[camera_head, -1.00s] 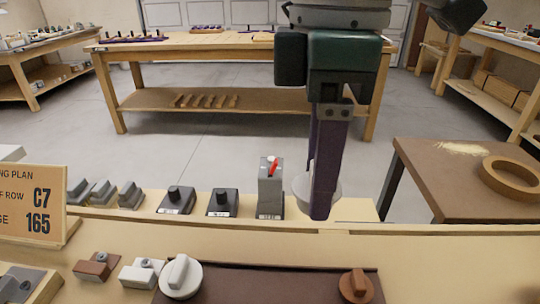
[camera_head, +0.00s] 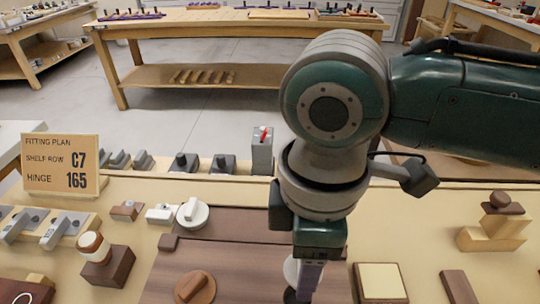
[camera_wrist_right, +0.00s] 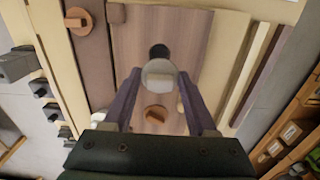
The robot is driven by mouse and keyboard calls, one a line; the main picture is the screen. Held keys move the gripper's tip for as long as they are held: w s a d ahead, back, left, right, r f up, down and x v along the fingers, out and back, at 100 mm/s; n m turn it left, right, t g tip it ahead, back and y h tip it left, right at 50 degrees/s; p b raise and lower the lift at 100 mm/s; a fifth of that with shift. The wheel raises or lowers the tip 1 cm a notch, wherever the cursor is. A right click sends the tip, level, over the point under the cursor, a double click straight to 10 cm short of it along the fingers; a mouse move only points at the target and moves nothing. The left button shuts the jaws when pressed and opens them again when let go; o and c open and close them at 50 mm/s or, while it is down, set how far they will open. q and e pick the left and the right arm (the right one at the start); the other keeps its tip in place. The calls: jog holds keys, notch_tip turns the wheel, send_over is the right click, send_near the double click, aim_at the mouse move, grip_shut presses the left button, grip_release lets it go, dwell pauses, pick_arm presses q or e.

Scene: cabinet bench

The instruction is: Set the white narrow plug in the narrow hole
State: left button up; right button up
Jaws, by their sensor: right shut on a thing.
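My right gripper (camera_head: 308,277), with purple fingers, is shut on a pale round plug (camera_head: 291,268). In the right wrist view the plug (camera_wrist_right: 159,72) sits between the fingertips, its disc facing the brown board (camera_head: 245,258). A dark round hole (camera_wrist_right: 158,51) shows in the board just beyond the plug's edge. In the head view a dark spot (camera_head: 290,296) lies below the plug, partly hidden by the fingers. I cannot tell how high the plug is above the board. Another white plug (camera_head: 192,213) with a ridge handle stands on the dark strip behind the board.
A brown knob (camera_head: 195,287) sits on the board left of my gripper. Another brown knob (camera_wrist_right: 77,21) is on the strip. A light-topped block (camera_head: 381,282) stands to the right. A sign (camera_head: 62,164) and several fittings line the bench's left and back.

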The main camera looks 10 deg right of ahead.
jog(key=shift+w+f+b, duration=0.1)
jog(key=shift+f+b, duration=1.85)
jog(key=shift+b, duration=0.25)
jog(key=shift+f+b, duration=0.45)
jog(key=shift+f, duration=0.55)
jog(key=shift+p, duration=0.8)
jog(key=shift+f+b, duration=0.55)
jog(key=shift+f, duration=0.45)
jog(key=o, duration=1.2)
jog(key=shift+c, duration=0.2)
jog(key=shift+r, duration=0.1)
notch_tip(320, 180, up, 7)
jog(key=p, duration=0.8)
jog(key=shift+r+p, duration=0.2)
jog(key=shift+p, duration=0.15)
